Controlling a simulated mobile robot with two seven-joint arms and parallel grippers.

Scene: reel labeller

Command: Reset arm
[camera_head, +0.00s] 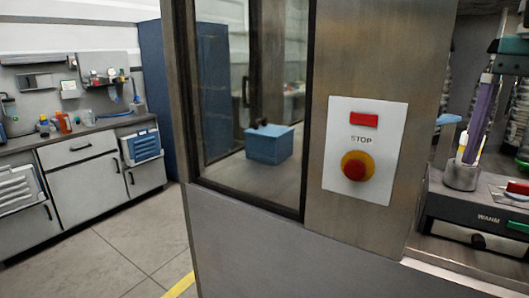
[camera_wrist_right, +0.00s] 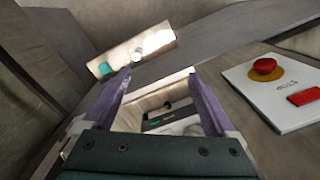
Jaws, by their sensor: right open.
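My right gripper (camera_wrist_right: 158,76) shows in the right wrist view with its two purple fingers apart and nothing between them. The white stop panel (camera_head: 340,190) has a red button on a yellow ring (camera_head: 355,168) and a red rectangle. The panel also shows at the right of the right wrist view (camera_wrist_right: 275,95), apart from the fingers. My left gripper is not in view.
A steel post (camera_head: 432,60) and a glass window (camera_head: 250,170) border the stop panel. A dark device marked WARM (camera_head: 475,222) and a metal cup (camera_head: 461,175) stand below the right finger. A workbench (camera_head: 80,180) is far left, with open floor before it.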

